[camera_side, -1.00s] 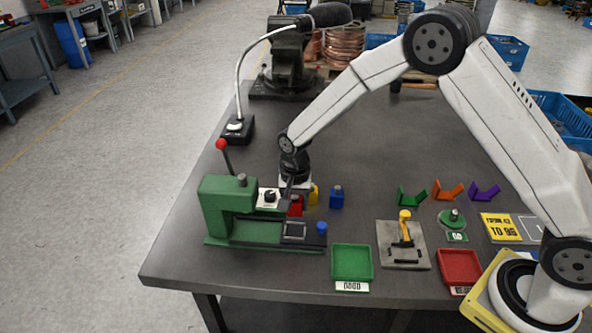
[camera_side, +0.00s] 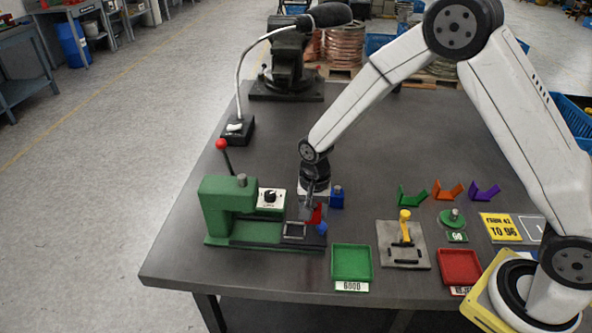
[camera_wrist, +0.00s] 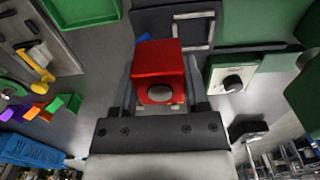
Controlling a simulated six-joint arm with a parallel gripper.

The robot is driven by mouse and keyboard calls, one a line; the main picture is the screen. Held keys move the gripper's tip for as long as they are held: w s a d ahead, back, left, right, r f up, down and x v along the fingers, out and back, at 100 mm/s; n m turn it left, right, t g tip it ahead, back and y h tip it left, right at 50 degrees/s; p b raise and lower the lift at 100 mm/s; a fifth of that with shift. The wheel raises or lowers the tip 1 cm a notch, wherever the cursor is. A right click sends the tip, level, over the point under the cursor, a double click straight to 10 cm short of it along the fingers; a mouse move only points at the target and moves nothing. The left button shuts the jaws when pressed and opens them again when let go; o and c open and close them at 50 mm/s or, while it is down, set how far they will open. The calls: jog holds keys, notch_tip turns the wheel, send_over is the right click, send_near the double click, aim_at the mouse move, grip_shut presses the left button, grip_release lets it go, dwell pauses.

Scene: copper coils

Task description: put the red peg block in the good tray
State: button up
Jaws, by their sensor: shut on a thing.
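The red peg block (camera_side: 316,214) is held between the fingers of my gripper (camera_side: 312,205), above the table at the right end of the green machine. In the wrist view the red peg block (camera_wrist: 158,62) sits between both fingers of my gripper (camera_wrist: 159,90), with its grey round peg facing the camera. The good tray (camera_side: 352,262) is green, empty and labelled GOOD, to the right and nearer the front edge. Part of a green tray (camera_wrist: 85,12) also shows at the top left of the wrist view.
The green machine (camera_side: 228,207) with a red-knobbed lever stands left of my gripper. A blue block (camera_side: 337,194) stands just behind at right. A yellow-handled toggle fixture (camera_side: 404,238) and a red tray (camera_side: 460,265) lie right of the green tray.

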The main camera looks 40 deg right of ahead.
send_over(351, 264)
jog(key=shift+f, duration=0.15)
jog(key=shift+f, duration=0.2)
dwell(0.3)
jog(key=shift+f, duration=3.45)
jog(key=shift+f, duration=0.6)
jog(key=o, duration=1.3)
jog(key=shift+c, duration=0.2)
jog(key=shift+r, duration=0.15)
